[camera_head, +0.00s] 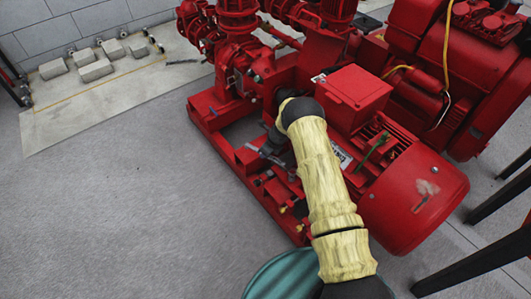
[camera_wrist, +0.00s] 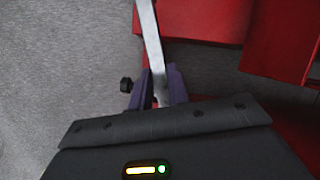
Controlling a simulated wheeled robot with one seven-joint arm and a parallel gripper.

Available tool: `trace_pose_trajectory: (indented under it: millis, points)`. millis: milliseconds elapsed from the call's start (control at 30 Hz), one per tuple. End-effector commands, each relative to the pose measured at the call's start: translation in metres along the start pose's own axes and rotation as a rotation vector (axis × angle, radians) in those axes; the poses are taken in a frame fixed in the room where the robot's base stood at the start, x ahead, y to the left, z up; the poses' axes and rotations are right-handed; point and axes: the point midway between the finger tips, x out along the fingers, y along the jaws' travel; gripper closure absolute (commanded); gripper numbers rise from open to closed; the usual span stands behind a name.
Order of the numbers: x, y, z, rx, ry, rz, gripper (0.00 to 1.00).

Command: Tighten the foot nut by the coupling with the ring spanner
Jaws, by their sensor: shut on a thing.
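My gripper (camera_wrist: 160,88) is shut on the handle of a flat, silver-grey ring spanner (camera_wrist: 151,35). The spanner runs up and out of the top of the wrist view, so its far end is hidden there. In the head view my gripper is low over the left side of the red base frame (camera_head: 222,133), beside the pump and motor. A short grey strip, seemingly the spanner (camera_head: 253,148), shows just left of it. The foot nut cannot be made out in either view. My arm covers much of the coupling area.
The red motor (camera_head: 412,200) and its terminal box (camera_head: 357,92) stand right of my arm. Red pump pipework (camera_head: 235,40) rises behind. Grey blocks (camera_head: 97,70) lie on a pale slab at the back left. The floor left of the frame is clear.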

Motion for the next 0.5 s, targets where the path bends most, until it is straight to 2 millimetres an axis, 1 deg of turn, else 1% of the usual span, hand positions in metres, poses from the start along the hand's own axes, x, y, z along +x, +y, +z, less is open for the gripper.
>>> trace_pose_trajectory:
  millis: [33,200,500]
  points:
    - [-0.0041,-0.0003,0.0021,0.000,-0.001,-0.001,1.00]
    - [-0.0096,-0.0003,0.0043,0.000,-0.001,-0.001,1.00]
    - [-0.0096,-0.0003,0.0042,0.000,-0.001,-0.001,1.00]
